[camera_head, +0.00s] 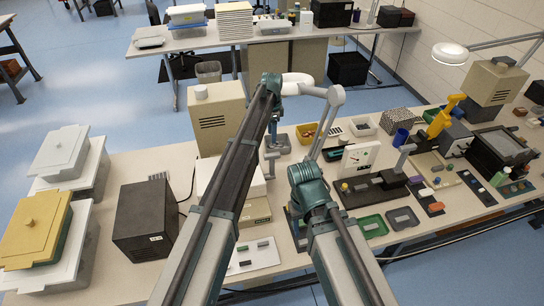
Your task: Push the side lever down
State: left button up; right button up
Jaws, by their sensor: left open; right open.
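A yellow lever (443,118) stands raised and tilted at the side of a machine at the right. A grey upright lever (402,155) stands on a black base (372,192) beside a white dial panel (362,156). I cannot tell which of them is the side lever.
A black box (146,221), a beige cabinet (219,118) and lidded white containers (62,153) stand at the left. A green tray (373,227) and a dark press (500,150) are at the right. A lamp (450,53) hangs over the far right. A second table stands behind.

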aim_at(272, 154)
pick_arm(q)
notch_tip(272, 154, down, 11)
jog(key=b, duration=1)
jog(key=shift+f, duration=0.15)
jog(key=shift+c, duration=0.2)
grip_shut()
dwell(0.6)
